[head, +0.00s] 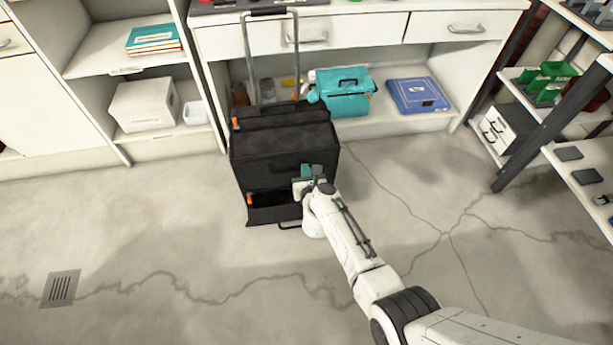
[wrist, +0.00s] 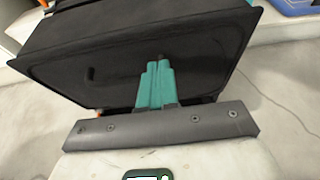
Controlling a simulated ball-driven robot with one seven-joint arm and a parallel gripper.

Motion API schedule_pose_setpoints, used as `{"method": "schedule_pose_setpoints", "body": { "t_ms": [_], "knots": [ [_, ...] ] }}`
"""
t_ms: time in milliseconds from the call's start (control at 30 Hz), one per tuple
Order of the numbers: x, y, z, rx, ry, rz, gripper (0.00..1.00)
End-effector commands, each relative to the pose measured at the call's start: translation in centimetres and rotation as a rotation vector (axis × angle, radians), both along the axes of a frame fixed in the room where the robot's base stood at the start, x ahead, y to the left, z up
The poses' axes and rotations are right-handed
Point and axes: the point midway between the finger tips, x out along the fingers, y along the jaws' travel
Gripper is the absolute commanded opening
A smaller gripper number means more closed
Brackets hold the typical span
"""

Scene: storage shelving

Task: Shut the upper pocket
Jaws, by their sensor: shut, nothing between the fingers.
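A black wheeled case (head: 284,116) stands upright on the floor, its handle raised. Its upper pocket has a broad dark front panel (head: 262,168); whether a gap remains behind this panel is hard to tell. The lower pocket (head: 274,214) hangs open near the floor, with a dark gap above its front. My gripper (head: 306,172) is at the right side of the upper pocket's front. In the wrist view, the teal fingers of my gripper (wrist: 158,66) are together, with nothing between them. They overlap the upper pocket's black panel (wrist: 208,68); contact is not clear.
A white workbench (head: 360,33) stands behind the case, with a teal bag (head: 345,100) and a blue box (head: 418,96) on its lower shelf. A dark-framed rack (head: 535,140) stands at right. Floor is clear left and right of the case.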

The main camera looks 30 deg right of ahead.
Motion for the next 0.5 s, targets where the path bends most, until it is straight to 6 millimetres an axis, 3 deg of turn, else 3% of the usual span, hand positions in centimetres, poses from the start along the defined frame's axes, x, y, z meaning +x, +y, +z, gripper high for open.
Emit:
{"method": "schedule_pose_setpoints", "body": {
  "t_ms": [500],
  "knots": [
    [0.63,-0.17,0.48,0.000,-0.001,0.000,0.00]
  ]
}}
